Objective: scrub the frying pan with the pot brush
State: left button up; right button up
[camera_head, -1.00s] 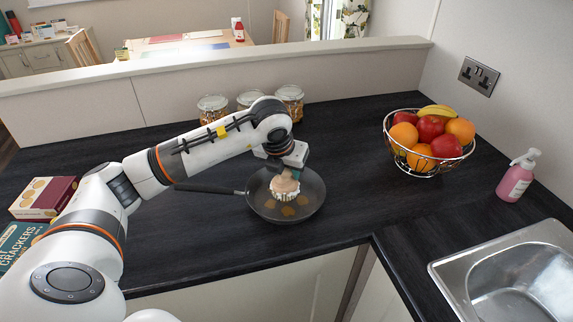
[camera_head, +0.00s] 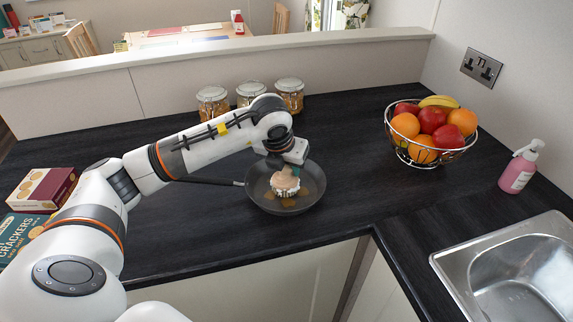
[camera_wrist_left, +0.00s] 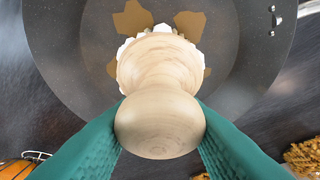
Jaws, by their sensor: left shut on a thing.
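The dark frying pan (camera_head: 315,190) sits on the black worktop with its handle pointing left. Brown stains (camera_head: 289,202) show on its inside floor. My left gripper (camera_head: 288,168) is over the pan and shut on the pot brush (camera_head: 286,180). The brush has a round wooden knob and white bristles, which are down at the pan floor. In the left wrist view, the brush knob (camera_wrist_left: 160,122) is between the green fingers, and stains show around the bristles at the far side inside the pan (camera_wrist_left: 80,60). My right gripper is not in view.
Several glass jars (camera_head: 250,93) stand behind the pan along the low wall. A wire fruit bowl (camera_head: 430,135) is to the right, with a pink soap bottle (camera_head: 518,170) and a metal sink (camera_head: 515,270) beyond. Boxes (camera_head: 40,190) are at left. Worktop between pan and bowl is clear.

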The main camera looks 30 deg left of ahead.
aim_at(295, 180)
pick_arm(q)
jog(key=shift+f+b, duration=0.4)
jog(key=shift+f, duration=0.05)
jog(key=shift+s+a+b, duration=0.5)
jog(key=shift+s+a, duration=0.35)
jog(key=shift+a, duration=0.3)
jog(key=shift+s+d, duration=0.3)
jog(key=shift+d, duration=0.4)
jog(key=shift+s+d, duration=0.25)
jog(key=shift+d, duration=0.45)
jog(key=shift+w+d, duration=0.85)
jog(key=shift+d, duration=0.25)
jog(key=shift+w+a, duration=0.15)
jog(key=shift+w, duration=0.6)
jog(key=shift+w+a, duration=0.1)
jog(key=shift+w, duration=0.6)
jog(key=shift+a+b, duration=0.15)
jog(key=shift+b, duration=0.15)
